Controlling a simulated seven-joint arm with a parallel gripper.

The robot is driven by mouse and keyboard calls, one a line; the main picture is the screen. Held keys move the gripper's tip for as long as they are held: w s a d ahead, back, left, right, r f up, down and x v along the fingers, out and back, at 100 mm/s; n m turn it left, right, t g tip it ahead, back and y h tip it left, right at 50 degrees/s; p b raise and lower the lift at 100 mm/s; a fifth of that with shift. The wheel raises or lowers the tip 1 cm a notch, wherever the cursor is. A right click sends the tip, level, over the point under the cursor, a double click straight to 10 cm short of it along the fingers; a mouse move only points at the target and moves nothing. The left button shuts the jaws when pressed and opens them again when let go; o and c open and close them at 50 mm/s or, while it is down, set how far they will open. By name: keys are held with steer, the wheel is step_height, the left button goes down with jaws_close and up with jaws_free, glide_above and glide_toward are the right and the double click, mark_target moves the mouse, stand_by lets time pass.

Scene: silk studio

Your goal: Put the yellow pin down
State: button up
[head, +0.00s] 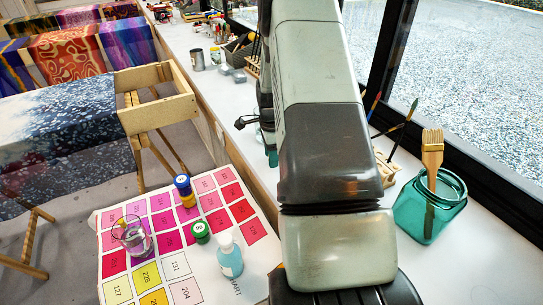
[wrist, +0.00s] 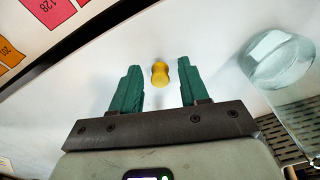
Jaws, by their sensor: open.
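The yellow pin (wrist: 160,74) shows in the wrist view as a small rounded, waisted piece on a white surface. My gripper (wrist: 158,84) is open, with its green fingers on either side of the pin. Gaps show between the pin and both fingers. I cannot tell the height of the fingertips over the surface. In the head view my arm hides the pin and the fingers.
A clear glass vessel (wrist: 280,62) stands right of my gripper in the wrist view. In the head view, a teal jar with a brush (head: 430,208) stands on the sill at right. A colour chart (head: 118,262) bears a glass, bottles and small jars at left.

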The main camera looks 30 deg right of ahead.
step_height(320, 180, up, 12)
steer(key=shift+f, duration=0.2)
stand_by(0.5)
steer(key=s+a+r+n+t, duration=0.2)
steer(key=s+a+r+n, duration=0.4)
steer(key=r, duration=0.4)
steer(key=s+a+r+n+t, duration=0.1)
steer(key=s+a+r+n, duration=0.35)
steer(key=a+r, duration=0.45)
steer(key=s+a+r+n+t, duration=0.1)
steer(key=s+a+r+n, duration=0.1)
steer(key=s+n, duration=0.3)
steer(key=s+a+r+n+t, duration=0.1)
steer(key=s+n, duration=0.4)
steer(key=s, duration=0.6)
steer(key=shift+s+a+r+t, duration=0.35)
steer(key=shift+a+r, duration=0.25)
steer(key=shift+a, duration=0.7)
